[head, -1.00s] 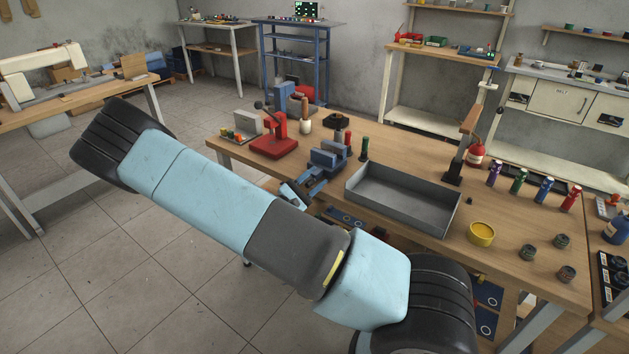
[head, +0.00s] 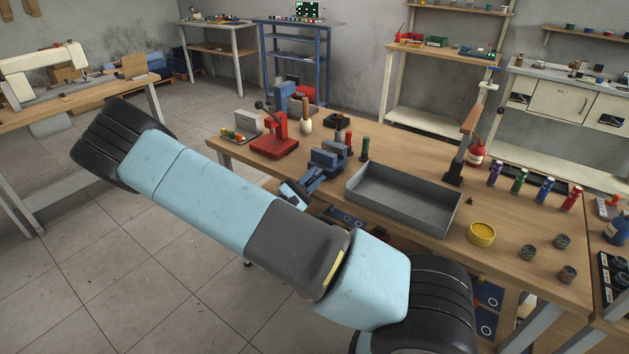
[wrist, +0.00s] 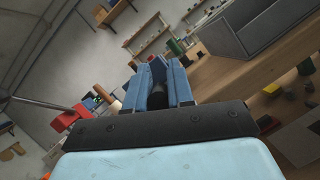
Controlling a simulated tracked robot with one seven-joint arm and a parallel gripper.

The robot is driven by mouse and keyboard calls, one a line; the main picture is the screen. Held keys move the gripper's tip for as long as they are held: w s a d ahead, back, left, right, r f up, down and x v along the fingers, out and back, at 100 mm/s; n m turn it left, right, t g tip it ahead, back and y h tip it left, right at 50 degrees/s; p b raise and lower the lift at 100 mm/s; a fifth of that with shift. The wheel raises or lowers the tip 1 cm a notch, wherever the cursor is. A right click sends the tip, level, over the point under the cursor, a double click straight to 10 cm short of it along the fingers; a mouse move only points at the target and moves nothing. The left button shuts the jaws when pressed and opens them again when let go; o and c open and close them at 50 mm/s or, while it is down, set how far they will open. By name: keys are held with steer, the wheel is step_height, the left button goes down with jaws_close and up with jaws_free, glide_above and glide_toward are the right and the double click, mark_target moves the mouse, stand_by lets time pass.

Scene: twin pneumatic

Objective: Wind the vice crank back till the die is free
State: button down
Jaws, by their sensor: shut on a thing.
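The blue vice (head: 328,158) stands at the near edge of the wooden workbench, left of a grey tray. My gripper (head: 316,178) is at the vice's near side, low by the bench edge, partly behind my own arm. In the wrist view my gripper (wrist: 160,88) has its two blue fingers closed around a dark, round piece, the vice crank's handle (wrist: 158,98). The rest of the crank is hidden by the fingers. I cannot make out the die between the vice jaws; the view there is too small.
The open grey tray (head: 405,200) lies close to the right of the vice. A red press (head: 275,140) stands to its left. A yellow tub (head: 481,234) and several coloured cylinders are further right.

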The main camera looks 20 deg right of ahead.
steer(key=w+a+n+t+y, duration=0.2)
steer(key=n+t+y, duration=0.1)
steer(key=n, duration=0.8)
steer(key=w+a+r+n+t+y, duration=0.1)
steer(key=w+a+n+t+y, duration=0.1)
steer(key=n, duration=0.9)
steer(key=shift+w+r+t+y, duration=0.15)
steer(key=shift+w+t+y, duration=0.5)
steer(key=shift+t+y, duration=0.7)
steer(key=c, duration=1.1)
jaws_free()
steer(key=v, duration=1.3)
steer(key=shift+s+a+f, duration=0.15)
steer(key=shift+s+f, duration=0.05)
steer(key=shift+f, duration=0.25)
